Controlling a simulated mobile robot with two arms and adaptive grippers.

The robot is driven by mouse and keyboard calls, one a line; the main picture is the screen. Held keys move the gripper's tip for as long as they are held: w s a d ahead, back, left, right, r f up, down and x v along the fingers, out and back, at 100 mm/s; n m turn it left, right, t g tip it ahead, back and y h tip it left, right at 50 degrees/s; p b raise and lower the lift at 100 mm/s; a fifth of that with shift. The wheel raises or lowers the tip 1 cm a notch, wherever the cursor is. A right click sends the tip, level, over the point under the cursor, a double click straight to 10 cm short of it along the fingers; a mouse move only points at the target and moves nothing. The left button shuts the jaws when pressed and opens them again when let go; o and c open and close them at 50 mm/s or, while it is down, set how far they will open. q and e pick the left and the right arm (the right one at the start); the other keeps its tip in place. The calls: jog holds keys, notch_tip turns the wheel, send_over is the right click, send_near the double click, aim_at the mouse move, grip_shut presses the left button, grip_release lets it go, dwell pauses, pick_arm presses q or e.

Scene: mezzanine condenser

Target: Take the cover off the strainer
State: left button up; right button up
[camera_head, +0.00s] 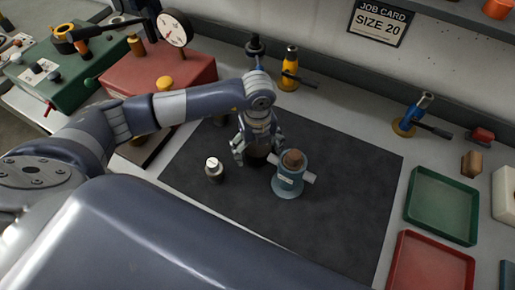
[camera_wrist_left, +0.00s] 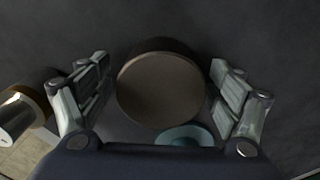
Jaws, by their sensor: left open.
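The strainer (camera_head: 287,185) is a blue-grey upright body with a pale side pipe, standing on the dark mat. A brown round piece (camera_head: 293,157) sits in its top; I cannot tell whether this is the cover. In the left wrist view this piece shows as a brown disc (camera_wrist_left: 160,91) between the spread fingers, with visible gaps both sides. A blue rim (camera_wrist_left: 186,134) shows below it, partly hidden by my gripper. My right gripper is not in view.
A small silver cylinder (camera_head: 214,168) stands left of the strainer. Green (camera_head: 441,205) and red (camera_head: 432,265) trays lie at the right. The mat's right part (camera_head: 355,190) is clear.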

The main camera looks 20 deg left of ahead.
pick_arm(q)
jog(key=shift+r, duration=0.1)
jog(key=shift+r, duration=0.25)
notch_tip(320, 180, up, 12)
jog(key=b, duration=0.2)
jog(key=shift+f, duration=0.15)
